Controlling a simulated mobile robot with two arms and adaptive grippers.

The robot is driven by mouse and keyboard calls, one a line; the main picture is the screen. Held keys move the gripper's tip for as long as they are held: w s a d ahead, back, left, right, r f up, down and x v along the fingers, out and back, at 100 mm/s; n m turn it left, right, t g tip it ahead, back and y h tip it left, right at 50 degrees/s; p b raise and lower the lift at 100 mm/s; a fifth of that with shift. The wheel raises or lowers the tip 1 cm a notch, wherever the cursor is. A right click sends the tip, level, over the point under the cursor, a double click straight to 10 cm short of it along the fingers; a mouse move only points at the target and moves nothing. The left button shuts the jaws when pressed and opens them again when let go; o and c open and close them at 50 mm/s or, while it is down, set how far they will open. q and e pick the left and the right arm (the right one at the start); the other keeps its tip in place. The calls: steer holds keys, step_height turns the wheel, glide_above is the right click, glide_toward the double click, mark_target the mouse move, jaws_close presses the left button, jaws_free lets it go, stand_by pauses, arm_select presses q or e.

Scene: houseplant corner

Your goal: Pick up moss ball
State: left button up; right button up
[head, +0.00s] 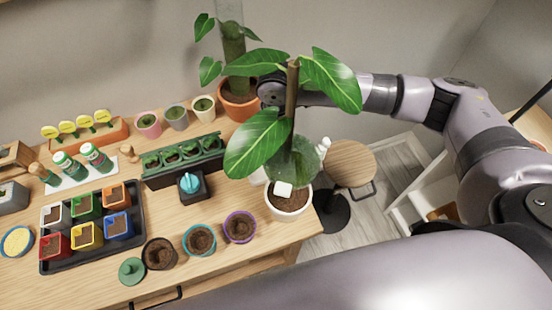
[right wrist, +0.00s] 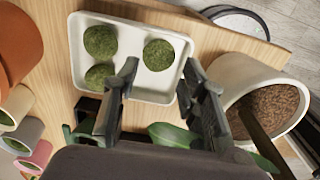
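Three round green moss balls (right wrist: 100,41) (right wrist: 158,54) (right wrist: 99,77) lie in a shallow white tray (right wrist: 135,29) in the right wrist view. Two are at the tray's left and one is at its right. My right gripper (right wrist: 158,82) is open and empty, its fingertips over the tray's near side, with the right moss ball seen between and beyond them. In the head view, my right arm reaches in from the right behind the plant; its fingers and the moss balls are hidden there. My left gripper is not in view.
A white pot (head: 289,206) with a staked leafy plant stands at the table's right end; in the wrist view the pot (right wrist: 238,77) is right of my fingers. A terracotta pot (head: 238,103) is behind.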

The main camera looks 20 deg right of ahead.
steer(key=shift+f, duration=0.25)
steer(key=f, duration=0.1)
steer(key=f+p, duration=0.1)
steer(key=f, duration=0.2)
steer(key=shift+a+f+p, duration=0.15)
steer(key=shift+a+p, duration=0.2)
steer(key=shift+p, duration=0.05)
steer(key=shift+f, duration=0.35)
steer(key=shift+c, duration=0.4)
steer(key=c, duration=0.4)
